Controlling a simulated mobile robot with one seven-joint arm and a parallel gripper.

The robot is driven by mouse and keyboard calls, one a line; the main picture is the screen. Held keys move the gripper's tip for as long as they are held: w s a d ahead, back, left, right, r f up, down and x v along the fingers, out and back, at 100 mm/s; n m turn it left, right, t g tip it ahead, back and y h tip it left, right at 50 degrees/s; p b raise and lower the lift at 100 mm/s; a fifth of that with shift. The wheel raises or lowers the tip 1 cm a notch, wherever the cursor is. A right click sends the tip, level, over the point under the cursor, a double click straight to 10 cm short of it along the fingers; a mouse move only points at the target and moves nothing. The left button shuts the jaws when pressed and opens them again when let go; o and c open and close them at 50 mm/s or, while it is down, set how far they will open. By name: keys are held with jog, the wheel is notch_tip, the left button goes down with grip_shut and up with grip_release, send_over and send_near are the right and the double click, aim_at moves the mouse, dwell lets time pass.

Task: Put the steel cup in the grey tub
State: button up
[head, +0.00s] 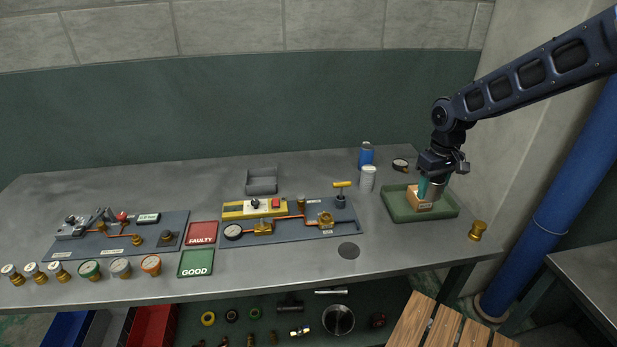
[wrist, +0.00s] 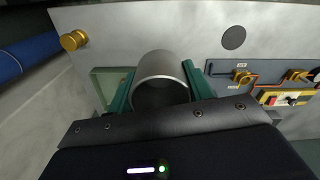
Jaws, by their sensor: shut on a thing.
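The steel cup (wrist: 162,66) is between the two teal fingers of my gripper (wrist: 160,88), its open mouth facing the wrist camera. In the head view my gripper (head: 433,186) holds the cup (head: 438,187) above the green tray at the right end of the bench, close over a small wooden block. I cannot tell whether the cup touches the block. The grey tub (head: 261,187) stands at the back middle of the bench, well to the left of my gripper, and looks empty.
The green tray (head: 439,214) holds the wooden block (head: 418,204). A blue canister (head: 366,155), a white can (head: 367,180) and a yellow-handled valve stand between tray and tub. A brass fitting (head: 477,230) is right of the tray. A gauge panel (head: 285,237) lies in front of the tub.

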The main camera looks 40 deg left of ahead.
jog(key=w+a+r, duration=0.3)
jog(key=a, duration=0.7)
jog(key=w+a+r, duration=0.2)
jog(key=w+a, duration=0.1)
jog(key=a, duration=0.7)
jog(key=s+a+r+n, duration=0.1)
jog(key=s+a, duration=0.1)
jog(key=a, duration=1.2)
jog(key=s+a+r, duration=0.1)
jog(key=a+r, duration=0.1)
jog(key=a, duration=1.2)
jog(key=s+a+f, duration=0.3)
jog(key=s+a, duration=0.4)
jog(key=s, duration=0.2)
notch_tip(320, 180, down, 19)
jog(key=shift+w+r, duration=0.15)
jog(key=shift+f, duration=0.65)
jog(key=o, duration=1)
jog(key=shift+c, duration=0.2)
